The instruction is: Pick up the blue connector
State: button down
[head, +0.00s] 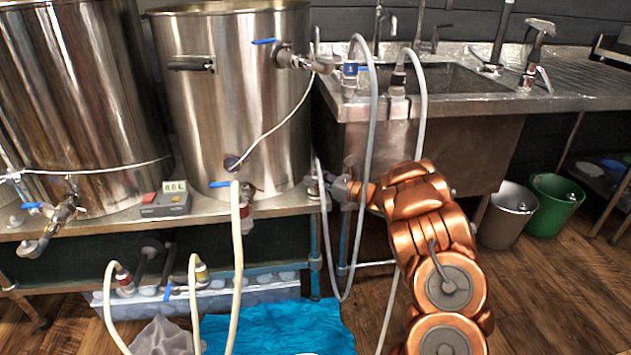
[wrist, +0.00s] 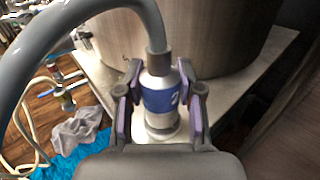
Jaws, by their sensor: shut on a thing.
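My gripper (wrist: 160,97) is shut on a connector (wrist: 160,118) with a blue band and white ends, its purple finger pads on either side of it. A thick grey hose (wrist: 95,12) runs from the connector's top and bends to the left. In the head view my gripper (head: 322,188) is beside the metal stand's right end, below the sink; the held connector is too small and covered to make out there. Another blue-banded connector (head: 350,72) stands on the sink's front left edge, with a hose on top.
A large steel pot (head: 225,100) with a blue-handled valve stands on the metal stand (head: 110,228), left of my gripper. Hoses hang in front of the sink (head: 460,140). A blue cloth (head: 285,328) lies on the floor. Grey and green buckets (head: 553,200) stand at the right.

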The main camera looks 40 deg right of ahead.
aim_at(316, 169)
notch_tip(316, 169, up, 3)
jog(key=shift+r+p, duration=0.2)
jog(key=shift+p, duration=0.15)
jog(key=s+a+r+p, duration=0.1)
jog(key=s+a, duration=0.3)
jog(key=s, duration=1.1)
jog(key=shift+s, duration=0.2)
jog(key=shift+r, duration=0.15)
jog(key=shift+r+b, duration=0.6)
jog(key=shift+r, duration=1.55)
